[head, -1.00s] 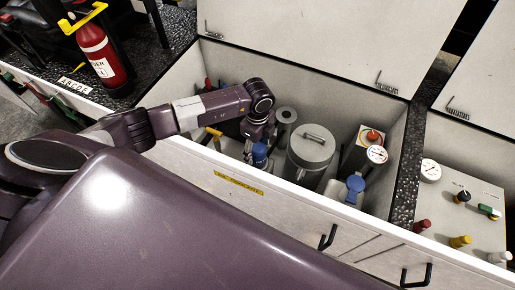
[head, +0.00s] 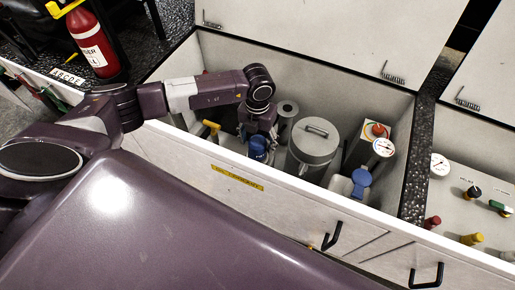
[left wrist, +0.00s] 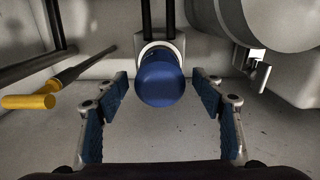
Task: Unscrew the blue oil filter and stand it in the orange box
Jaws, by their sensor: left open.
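The blue oil filter (left wrist: 160,82) shows in the left wrist view, its rounded end toward the camera and a pale ring behind it. In the head view it shows as a small blue shape (head: 258,150) inside the open bin, below my left wrist. My left gripper (left wrist: 161,88) is open. Its blue-padded fingers stand on either side of the filter, with a visible gap on both sides. In the head view the left gripper (head: 257,138) reaches down into the bin and its fingers are mostly hidden. No orange box and no right gripper are in view.
A grey lidded canister (head: 313,150) stands right of the filter. A yellow-handled lever (left wrist: 30,102) is on its left. A blue cap (head: 361,178) and a gauge (head: 384,148) are farther right. The bin's white front edge (head: 300,186) runs under my arm.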

